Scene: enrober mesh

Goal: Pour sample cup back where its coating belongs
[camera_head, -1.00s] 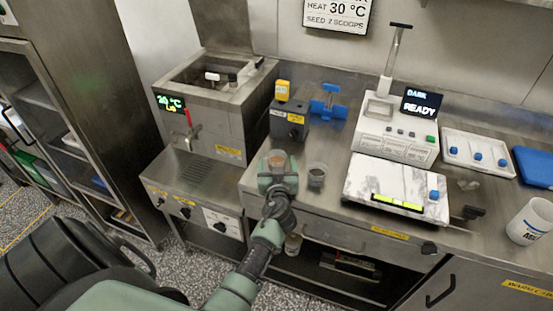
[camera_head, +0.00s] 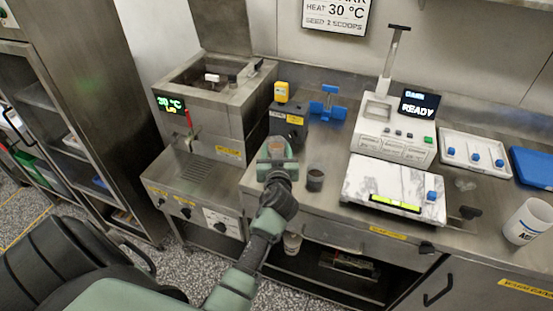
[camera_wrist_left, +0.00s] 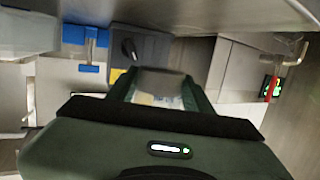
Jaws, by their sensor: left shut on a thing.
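My left gripper (camera_head: 277,155) is over the counter's left front part, shut on a small translucent cup. In the left wrist view this cup (camera_wrist_left: 160,86) sits between the fingers (camera_wrist_left: 158,98); its contents are hard to make out. A second small cup with dark contents (camera_head: 315,180) stands on the counter just right of the gripper. The steel tank machine (camera_head: 212,140) with a green "30 °C" display (camera_head: 170,103) and a red-handled tap (camera_head: 188,118) stands left of the gripper. The tap's red handle also shows in the left wrist view (camera_wrist_left: 273,88). My right gripper is not in view.
A white device reading "READY" (camera_head: 395,130), a marble slab (camera_head: 390,180), a white tray (camera_head: 473,150) and a white mug (camera_head: 528,222) fill the right.

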